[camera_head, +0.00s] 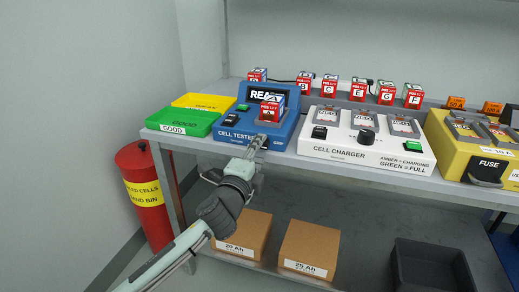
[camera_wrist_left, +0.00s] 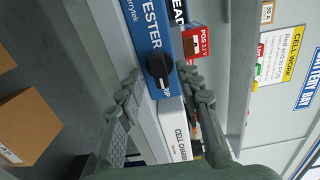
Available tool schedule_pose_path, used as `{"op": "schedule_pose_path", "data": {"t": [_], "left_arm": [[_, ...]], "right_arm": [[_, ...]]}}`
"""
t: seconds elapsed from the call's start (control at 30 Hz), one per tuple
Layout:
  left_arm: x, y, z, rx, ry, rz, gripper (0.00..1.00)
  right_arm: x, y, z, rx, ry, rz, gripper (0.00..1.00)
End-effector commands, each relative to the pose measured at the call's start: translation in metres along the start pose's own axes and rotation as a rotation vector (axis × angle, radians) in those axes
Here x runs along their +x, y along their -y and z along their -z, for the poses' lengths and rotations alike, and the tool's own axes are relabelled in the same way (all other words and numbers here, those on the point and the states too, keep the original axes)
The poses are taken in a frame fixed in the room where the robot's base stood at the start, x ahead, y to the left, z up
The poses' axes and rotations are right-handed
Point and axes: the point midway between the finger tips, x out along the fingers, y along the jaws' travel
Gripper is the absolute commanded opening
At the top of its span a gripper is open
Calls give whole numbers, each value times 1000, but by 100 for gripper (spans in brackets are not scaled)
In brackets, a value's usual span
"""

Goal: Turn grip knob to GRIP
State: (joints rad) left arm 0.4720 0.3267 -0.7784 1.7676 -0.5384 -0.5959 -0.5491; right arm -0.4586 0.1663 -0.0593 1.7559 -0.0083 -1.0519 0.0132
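The blue cell tester (camera_head: 228,130) stands on the bench, with a red-and-white cell marked A (camera_head: 271,108) seated in it. Its black grip knob (camera_wrist_left: 160,68) shows in the left wrist view on the tester's front, with a light pointer line. A label partly hidden beside the knob ends in what looks like "IP". In the head view the knob is hidden by or lost behind my gripper. My left gripper (camera_head: 257,143) is at the tester's front edge. In the left wrist view its fingers (camera_wrist_left: 166,92) are apart with the knob ahead between them, not visibly touched. My right gripper is not in view.
Green (camera_head: 190,123) and yellow (camera_head: 205,101) trays stand left. Several cells line the back. A red bin (camera_head: 140,165) stands left of the bench; boxes (camera_head: 310,250) sit below.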

Motion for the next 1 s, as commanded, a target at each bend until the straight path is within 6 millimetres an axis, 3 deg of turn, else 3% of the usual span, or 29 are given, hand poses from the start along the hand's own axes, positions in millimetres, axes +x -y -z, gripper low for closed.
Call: {"op": "schedule_pose_path", "data": {"t": [0.3,0.5,1.0], "left_arm": [[-48,-1,0,1,0,-1,35],[-69,0,-1,2,1,0,35],[-74,0,0,1,0,0,35]], "right_arm": [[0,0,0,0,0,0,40],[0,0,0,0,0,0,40],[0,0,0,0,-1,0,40]]}}
